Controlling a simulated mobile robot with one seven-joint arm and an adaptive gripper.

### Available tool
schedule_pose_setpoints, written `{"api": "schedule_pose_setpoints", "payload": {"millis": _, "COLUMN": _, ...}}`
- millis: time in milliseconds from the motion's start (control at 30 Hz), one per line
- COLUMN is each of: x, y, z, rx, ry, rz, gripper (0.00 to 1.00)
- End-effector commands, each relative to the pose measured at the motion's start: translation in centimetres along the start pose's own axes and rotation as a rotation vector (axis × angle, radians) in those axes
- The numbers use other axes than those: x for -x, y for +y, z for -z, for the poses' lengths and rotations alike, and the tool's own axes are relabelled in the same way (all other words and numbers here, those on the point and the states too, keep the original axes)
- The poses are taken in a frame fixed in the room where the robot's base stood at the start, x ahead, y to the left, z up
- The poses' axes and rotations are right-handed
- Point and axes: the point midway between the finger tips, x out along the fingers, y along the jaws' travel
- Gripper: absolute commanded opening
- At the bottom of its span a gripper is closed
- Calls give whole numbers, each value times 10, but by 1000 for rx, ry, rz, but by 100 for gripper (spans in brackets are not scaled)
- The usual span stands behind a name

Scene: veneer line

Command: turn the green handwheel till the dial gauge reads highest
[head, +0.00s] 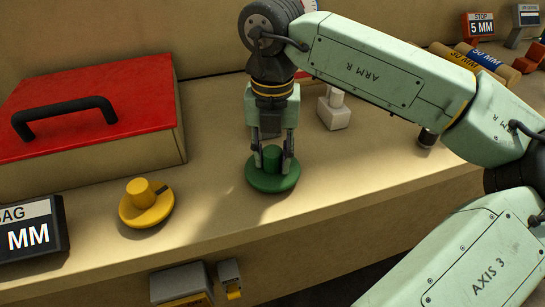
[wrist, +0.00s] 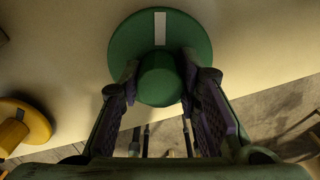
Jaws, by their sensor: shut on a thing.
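The green handwheel (head: 272,180) lies flat on the bench, a round disc with a raised hub in its middle. My gripper (head: 273,155) points straight down over it and is shut on the hub, one finger on each side. In the wrist view the handwheel (wrist: 160,30) shows a pale mark on its rim at the top, and my gripper (wrist: 161,82) has its fingers against the hub. A white face with a red mark (head: 309,5) shows at the top edge behind my arm; it may be the dial gauge, but its reading is hidden.
A yellow handwheel (head: 147,205) with a dark mark sits to the left. A box with a red lid (head: 85,105) and black handle stands behind it. A white block (head: 334,108) stands behind right. The bench's front edge (head: 330,213) is close.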

Motion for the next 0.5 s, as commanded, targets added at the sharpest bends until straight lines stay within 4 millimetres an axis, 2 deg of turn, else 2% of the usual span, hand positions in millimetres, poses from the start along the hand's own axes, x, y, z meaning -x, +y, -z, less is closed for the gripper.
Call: {"api": "schedule_pose_setpoints", "payload": {"millis": 500, "x": -2, "y": 0, "z": 0, "rx": 315, "ry": 0, "rz": 1, "gripper": 3}}
